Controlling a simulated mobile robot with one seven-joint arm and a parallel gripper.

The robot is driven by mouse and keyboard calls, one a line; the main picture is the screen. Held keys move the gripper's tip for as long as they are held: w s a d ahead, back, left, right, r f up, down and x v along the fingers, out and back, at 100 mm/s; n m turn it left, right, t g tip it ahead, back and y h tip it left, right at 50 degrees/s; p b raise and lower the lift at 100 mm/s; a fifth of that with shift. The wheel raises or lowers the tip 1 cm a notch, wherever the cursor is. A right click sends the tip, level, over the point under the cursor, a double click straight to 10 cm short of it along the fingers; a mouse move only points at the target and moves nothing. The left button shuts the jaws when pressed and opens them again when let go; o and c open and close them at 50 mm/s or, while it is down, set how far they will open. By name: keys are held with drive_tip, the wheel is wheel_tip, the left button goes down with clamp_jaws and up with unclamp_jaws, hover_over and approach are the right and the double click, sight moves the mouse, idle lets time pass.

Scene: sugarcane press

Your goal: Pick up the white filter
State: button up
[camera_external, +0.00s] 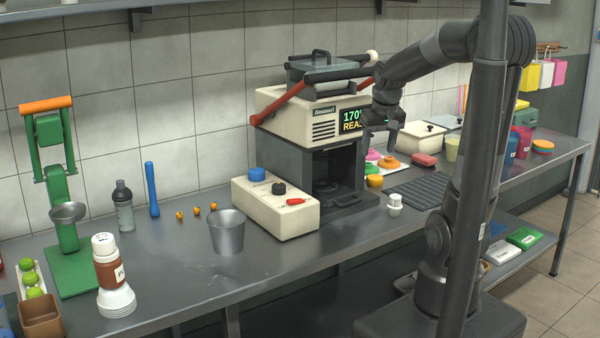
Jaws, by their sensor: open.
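A small white stepped piece (395,204), which looks like the white filter, stands on the steel counter (195,290) near its front edge, in front of the dark ribbed mat. It is too small to make out its details. My gripper (379,149) points downward, open and empty, in front of the right side of the press machine (305,110). In the picture it is above and slightly left of the white piece, well apart from it. Nothing hides the white piece.
A cream control box (275,210) and the machine's open dark bay stand left of the white piece. A dark ribbed mat (420,190) and small coloured items lie behind it. A metal cup (227,235) and a brown-and-white bottle (108,262) stand farther left.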

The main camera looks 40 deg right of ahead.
drive_tip(key=w+d+f+m+g, duration=0.1)
drive_tip(key=w+d+f+m, duration=0.1)
drive_tip(key=w+d+f, duration=0.4)
drive_tip(key=m+g+y, duration=0.1)
drive_tip(key=m+g, duration=0.1)
hover_over(396, 196)
drive_tip(key=f, duration=0.6)
drive_tip(key=shift+a+f, duration=0.3)
drive_tip(key=shift+f, duration=0.05)
drive_tip(key=f, duration=0.5)
drive_tip(key=shift+d+f, duration=0.2)
drive_tip(key=shift+d, duration=0.05)
drive_tip(key=shift+w+d+f, duration=0.1)
drive_tip(key=shift+f, duration=2.9)
drive_tip(key=shift+c, duration=0.2)
drive_tip(key=c, duration=0.8)
drive_tip(key=shift+r, duration=0.15)
